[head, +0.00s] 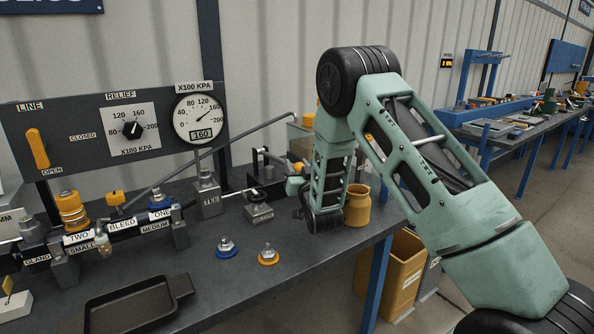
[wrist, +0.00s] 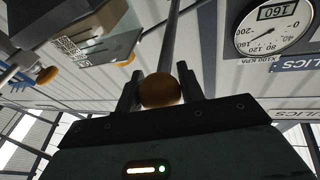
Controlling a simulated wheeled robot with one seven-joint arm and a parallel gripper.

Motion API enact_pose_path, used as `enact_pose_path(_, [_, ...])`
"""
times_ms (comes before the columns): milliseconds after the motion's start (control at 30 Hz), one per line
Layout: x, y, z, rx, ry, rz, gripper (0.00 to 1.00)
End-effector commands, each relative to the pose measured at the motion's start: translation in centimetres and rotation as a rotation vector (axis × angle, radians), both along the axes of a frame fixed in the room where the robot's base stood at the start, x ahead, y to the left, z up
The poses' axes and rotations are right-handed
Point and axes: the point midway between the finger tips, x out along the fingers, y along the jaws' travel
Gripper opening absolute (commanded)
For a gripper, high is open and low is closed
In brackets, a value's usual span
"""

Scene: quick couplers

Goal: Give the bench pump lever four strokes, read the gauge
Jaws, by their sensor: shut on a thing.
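The round white gauge (head: 200,118) on the grey panel has a digital window reading 160. It also shows upside down in the wrist view (wrist: 272,27), with its needle near 160. In the wrist view my gripper (wrist: 160,95) is shut on the orange knob (wrist: 160,91) of the pump lever. The lever's dark rod (wrist: 173,40) runs up from the knob. In the head view my gripper (head: 297,187) is low over the bench beside the pump block (head: 259,213), partly hidden by my arm.
A relief dial (head: 132,130) and a yellow line valve handle (head: 38,148) are on the panel. A coupler manifold (head: 125,224), loose couplers (head: 226,247) and a black tray (head: 135,303) occupy the left bench. A yellow jar (head: 357,205) stands right of my gripper.

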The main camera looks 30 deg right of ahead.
Motion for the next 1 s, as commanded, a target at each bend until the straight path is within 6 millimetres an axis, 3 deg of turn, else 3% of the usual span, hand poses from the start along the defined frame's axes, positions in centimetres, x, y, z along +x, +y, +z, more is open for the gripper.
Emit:
enact_pose_path(33, [-0.16,-0.02,-1.59,0.002,0.010,-0.001,0.00])
enact_pose_path(100, [-0.21,-0.02,-2.04,0.001,0.010,-0.001,0.00])
enact_pose_path(567, [-0.31,-0.07,-2.32,0.002,0.013,-0.002,0.00])
enact_pose_path(600, [-0.32,-0.08,-2.32,0.002,0.013,-0.002,0.43])
enact_pose_path(667, [-0.31,-0.08,-2.29,0.001,0.012,-0.002,0.59])
enact_pose_path(1000, [-0.46,0.02,-2.18,0.001,0.007,-0.001,0.59])
